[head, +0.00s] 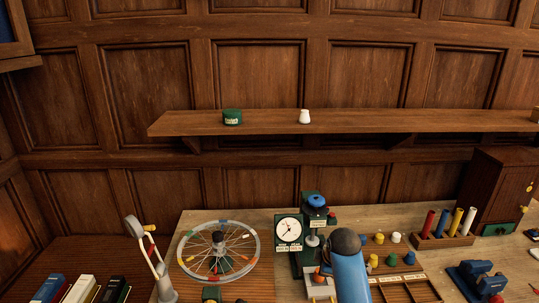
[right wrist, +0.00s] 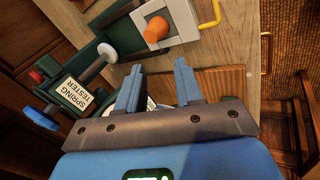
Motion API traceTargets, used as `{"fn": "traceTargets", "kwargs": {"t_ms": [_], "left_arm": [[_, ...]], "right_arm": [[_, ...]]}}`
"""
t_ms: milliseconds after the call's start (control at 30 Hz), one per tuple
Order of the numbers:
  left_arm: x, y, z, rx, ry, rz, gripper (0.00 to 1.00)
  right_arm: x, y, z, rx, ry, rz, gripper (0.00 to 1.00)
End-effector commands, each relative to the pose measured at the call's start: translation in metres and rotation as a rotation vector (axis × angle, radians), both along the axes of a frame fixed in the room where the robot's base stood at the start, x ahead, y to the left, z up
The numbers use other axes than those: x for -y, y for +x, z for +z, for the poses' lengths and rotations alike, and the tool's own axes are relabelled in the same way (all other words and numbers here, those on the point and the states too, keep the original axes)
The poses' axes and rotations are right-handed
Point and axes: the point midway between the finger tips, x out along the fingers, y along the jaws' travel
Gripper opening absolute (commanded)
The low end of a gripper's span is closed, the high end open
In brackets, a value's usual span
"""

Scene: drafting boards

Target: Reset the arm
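My right gripper (right wrist: 158,82) shows in the right wrist view. Its two blue fingers are apart, with nothing held between them. Beyond the fingers are the green spring tester (right wrist: 75,92) and a light square block with an orange knob (right wrist: 157,29). My blue right arm with a dark round joint rises at the bottom middle of the head view, in front of the bench; its gripper cannot be made out there. My left gripper is in neither view.
The spring tester (head: 314,207) and its dial (head: 289,228) stand on the bench by my arm. A spoked wheel (head: 218,251) lies left. Coloured cylinders (head: 443,223) and a blue device (head: 478,276) are right. A shelf (head: 400,121) runs behind; the air above the bench looks clear.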

Motion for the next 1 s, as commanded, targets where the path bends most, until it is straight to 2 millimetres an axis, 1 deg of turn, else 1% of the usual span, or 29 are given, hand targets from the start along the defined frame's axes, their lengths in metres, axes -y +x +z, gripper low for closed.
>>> {"fn": "traceTargets", "kwargs": {"t_ms": [33, 100, 167, 267, 367, 467, 567, 767, 800, 867, 900, 967, 1000], "left_arm": [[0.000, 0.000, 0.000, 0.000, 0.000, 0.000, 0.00], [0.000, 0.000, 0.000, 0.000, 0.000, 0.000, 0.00], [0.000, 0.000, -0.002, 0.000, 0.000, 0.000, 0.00], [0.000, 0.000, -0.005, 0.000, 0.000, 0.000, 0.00], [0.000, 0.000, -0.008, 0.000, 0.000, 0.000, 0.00], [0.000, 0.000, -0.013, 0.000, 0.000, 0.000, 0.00], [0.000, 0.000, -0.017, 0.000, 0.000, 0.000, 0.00], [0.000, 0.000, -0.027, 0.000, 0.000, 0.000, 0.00], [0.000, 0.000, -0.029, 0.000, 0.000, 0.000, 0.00], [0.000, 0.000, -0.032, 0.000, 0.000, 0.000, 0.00], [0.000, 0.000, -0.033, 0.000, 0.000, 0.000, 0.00], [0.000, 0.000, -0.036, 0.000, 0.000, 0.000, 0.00], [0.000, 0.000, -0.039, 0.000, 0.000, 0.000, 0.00]], "right_arm": [[-0.001, 0.015, 0.016, 0.102, 0.043, -0.058, 0.36], [-0.002, 0.028, 0.028, 0.242, 0.122, -0.145, 0.36], [-0.002, 0.034, 0.034, 0.354, 0.199, -0.214, 0.36], [0.000, 0.031, 0.038, 0.519, 0.338, -0.313, 0.36], [0.004, 0.016, 0.037, 0.665, 0.489, -0.391, 0.36], [0.008, -0.012, 0.033, 0.790, 0.647, -0.453, 0.36], [0.013, -0.047, 0.028, 0.889, 0.796, -0.494, 0.36], [0.022, -0.129, 0.018, 1.013, 1.045, -0.536, 0.36], [0.024, -0.146, 0.016, 1.031, 1.085, -0.540, 0.36], [0.027, -0.173, 0.013, 1.049, 1.140, -0.548, 0.36], [0.028, -0.190, 0.011, 1.059, 1.173, -0.551, 0.36], [0.031, -0.216, 0.008, 1.068, 1.213, -0.558, 0.36], [0.032, -0.233, 0.006, 1.073, 1.234, -0.563, 0.36]]}}
